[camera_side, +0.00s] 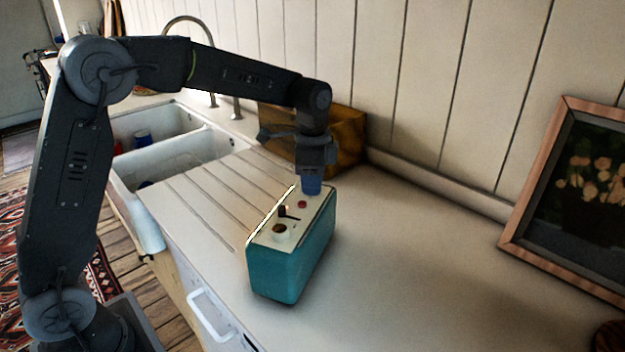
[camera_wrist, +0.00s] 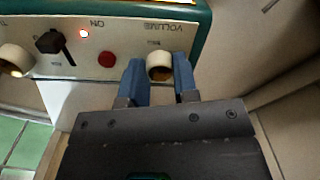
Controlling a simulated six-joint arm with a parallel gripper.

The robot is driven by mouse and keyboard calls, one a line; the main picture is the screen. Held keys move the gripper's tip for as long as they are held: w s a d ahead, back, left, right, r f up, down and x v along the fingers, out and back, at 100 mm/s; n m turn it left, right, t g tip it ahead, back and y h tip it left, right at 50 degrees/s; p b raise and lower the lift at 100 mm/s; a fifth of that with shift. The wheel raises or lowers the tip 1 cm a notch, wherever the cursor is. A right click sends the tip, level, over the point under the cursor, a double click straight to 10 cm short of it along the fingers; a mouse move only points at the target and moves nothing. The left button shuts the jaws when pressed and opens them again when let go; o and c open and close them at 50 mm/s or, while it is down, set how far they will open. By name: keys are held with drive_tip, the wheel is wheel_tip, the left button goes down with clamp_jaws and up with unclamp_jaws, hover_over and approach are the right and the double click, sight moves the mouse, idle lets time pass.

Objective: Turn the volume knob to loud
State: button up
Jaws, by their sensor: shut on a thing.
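A teal radio-like box (camera_side: 290,268) with a cream top panel (camera_side: 268,238) stands on the counter. In the wrist view the cream volume knob (camera_wrist: 159,62) sits below the printed word VOLUME, which appears upside down. My gripper (camera_wrist: 159,72) has its blue fingers on both sides of this knob and is shut on it. In the side view my gripper (camera_side: 311,187) points down at the far end of the panel, and its fingers hide the knob. I cannot make out a pointer mark on the knob.
The panel also has a red button (camera_wrist: 107,59), a black lever switch (camera_wrist: 50,42), a lit red lamp (camera_wrist: 84,33) near ON and a second cream knob (camera_wrist: 15,60). A wooden crate (camera_side: 345,130) stands behind. A framed picture (camera_side: 575,190) leans right; counter between is clear.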

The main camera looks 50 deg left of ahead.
drive_tip(key=shift+m, duration=0.6)
drive_tip(key=o, duration=0.9)
drive_tip(key=shift+o, duration=0.2)
drive_tip(key=shift+r, duration=0.15)
wheel_tip(320, 180, up, 14)
drive_tip(key=shift+f, duration=0.2)
